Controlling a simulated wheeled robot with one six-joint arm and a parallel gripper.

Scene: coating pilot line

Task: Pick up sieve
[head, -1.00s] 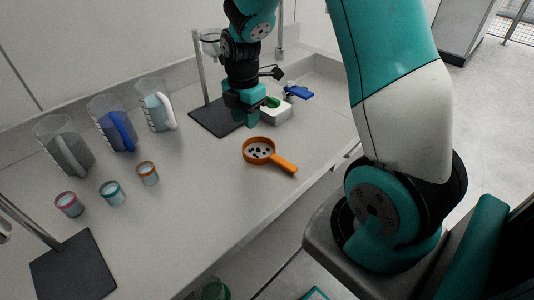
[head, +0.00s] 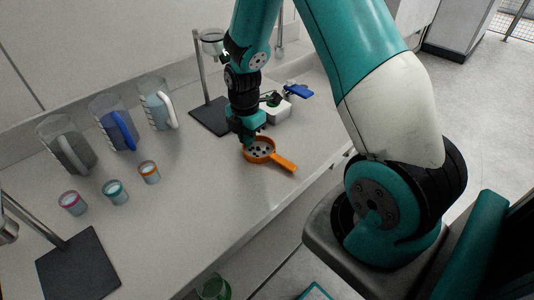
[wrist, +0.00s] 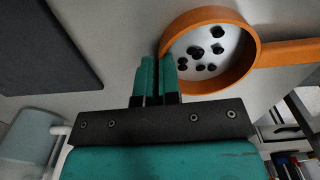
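The sieve (head: 283,161) is an orange round pan with a straight handle, lying on the bench with its handle toward the lower right. Several small dark pieces lie in it. In the wrist view the sieve (wrist: 243,77) fills the upper right, handle running off the right edge. My gripper (head: 246,143) is down at the sieve's far left rim. In the wrist view my gripper's (wrist: 157,62) two teal fingers are almost together, with the rim's left side running in between them. The fingers look shut on the rim; the tips' contact is partly hidden.
Behind my gripper are a stand with a dark base (head: 208,117), a white box (head: 278,113) and a blue item (head: 299,91). Clear jugs (head: 117,124) and small jars (head: 115,192) stand at left. Another dark stand base (head: 78,268) is at front left. The bench right of the jars is clear.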

